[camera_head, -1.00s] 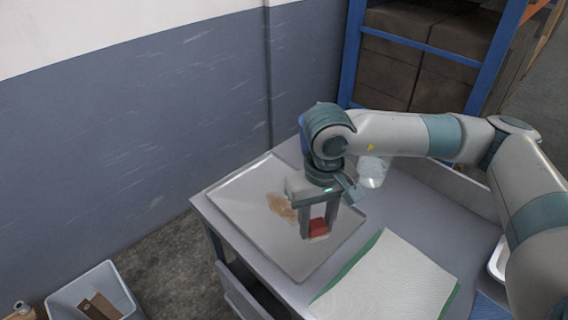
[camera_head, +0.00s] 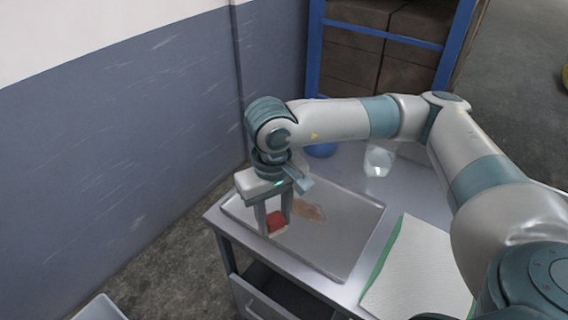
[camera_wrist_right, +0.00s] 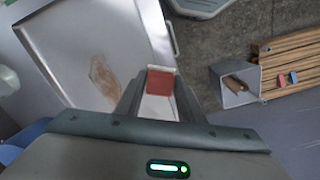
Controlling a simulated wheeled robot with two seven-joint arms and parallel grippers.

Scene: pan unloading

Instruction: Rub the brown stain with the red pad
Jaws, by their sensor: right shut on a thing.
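The red pad (camera_head: 276,220) is held between the fingers of my right gripper (camera_head: 272,224), low over the left part of the metal tray (camera_head: 340,262). The pad also shows between the fingertips in the right wrist view (camera_wrist_right: 160,84). Whether the pad touches the tray I cannot tell. The brown stain (camera_head: 309,212) is a light smear on the tray, just right of the gripper in the head view. In the right wrist view the stain (camera_wrist_right: 103,76) lies left of the pad, apart from it. My left gripper is not in view.
The tray lies on a grey table with an open drawer (camera_head: 275,290) below. A white cloth with a green edge (camera_head: 420,265) lies right of the tray. A clear container (camera_head: 379,160) and a blue round thing (camera_head: 320,150) stand behind. A wall is at left.

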